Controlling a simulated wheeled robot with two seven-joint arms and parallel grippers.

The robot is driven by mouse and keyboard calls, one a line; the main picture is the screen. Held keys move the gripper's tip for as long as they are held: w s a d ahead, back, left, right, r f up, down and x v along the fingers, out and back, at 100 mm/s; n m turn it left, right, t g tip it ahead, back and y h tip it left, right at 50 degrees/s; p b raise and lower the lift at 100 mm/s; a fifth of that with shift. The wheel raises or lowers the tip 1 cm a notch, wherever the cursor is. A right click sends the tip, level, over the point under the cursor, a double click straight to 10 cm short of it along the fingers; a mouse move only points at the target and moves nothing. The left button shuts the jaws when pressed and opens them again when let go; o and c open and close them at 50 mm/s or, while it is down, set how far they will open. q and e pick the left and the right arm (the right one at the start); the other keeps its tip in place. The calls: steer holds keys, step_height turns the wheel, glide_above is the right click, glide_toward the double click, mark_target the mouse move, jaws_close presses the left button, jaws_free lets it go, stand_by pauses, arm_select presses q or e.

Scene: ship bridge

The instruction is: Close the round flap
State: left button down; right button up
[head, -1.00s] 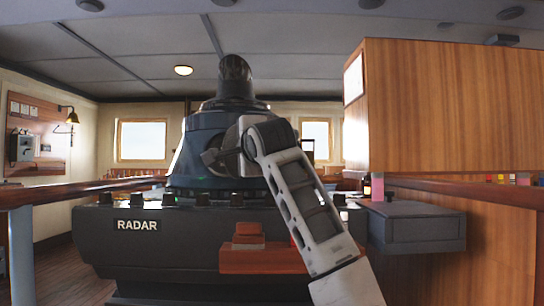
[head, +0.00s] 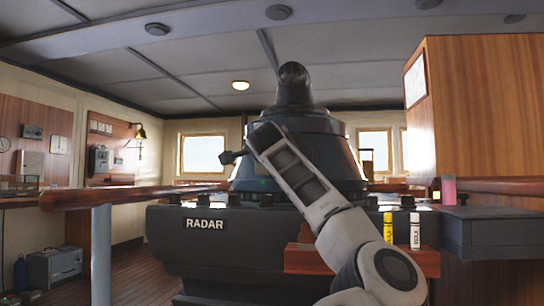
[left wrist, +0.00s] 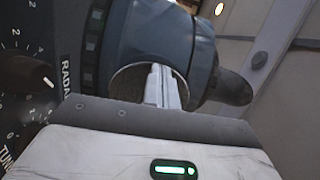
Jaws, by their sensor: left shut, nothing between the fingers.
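The round flap (left wrist: 130,84) shows in the left wrist view as a dark disc with a thin pale rim, against the blue-grey radar hood (left wrist: 160,35). I cannot tell how far it stands open. My left gripper (left wrist: 161,72) is shut and empty, its pale fingers in front of the disc, hiding its right part. I cannot tell whether they touch it. In the head view the dark radar hood (head: 330,150) stands on the radar console (head: 215,245). A white arm of mine crosses in front of it, and I cannot make out the flap or gripper fingers there. My right gripper is not in view.
A wooden rail (head: 130,195) runs left of the console. A red-brown ledge (head: 305,260) juts from its front, with a yellow marker (head: 388,228) and a white marker (head: 415,232) nearby. A wooden cabinet (head: 480,100) and grey box (head: 500,232) stand at right. Dial knobs (left wrist: 25,72) are close to the left wrist.

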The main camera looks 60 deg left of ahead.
arm_select(q)
steer(key=shift+w+a+m+t+h+b, duration=0.2)
steer(key=shift+a+m+t+h+b, duration=0.1)
steer(key=shift+a+m+t+h, duration=0.5)
steer(key=shift+w+a+m+t+h+b, duration=0.25)
steer(key=shift+a+m+t+h, duration=0.3)
steer(key=shift+a+t, duration=0.45)
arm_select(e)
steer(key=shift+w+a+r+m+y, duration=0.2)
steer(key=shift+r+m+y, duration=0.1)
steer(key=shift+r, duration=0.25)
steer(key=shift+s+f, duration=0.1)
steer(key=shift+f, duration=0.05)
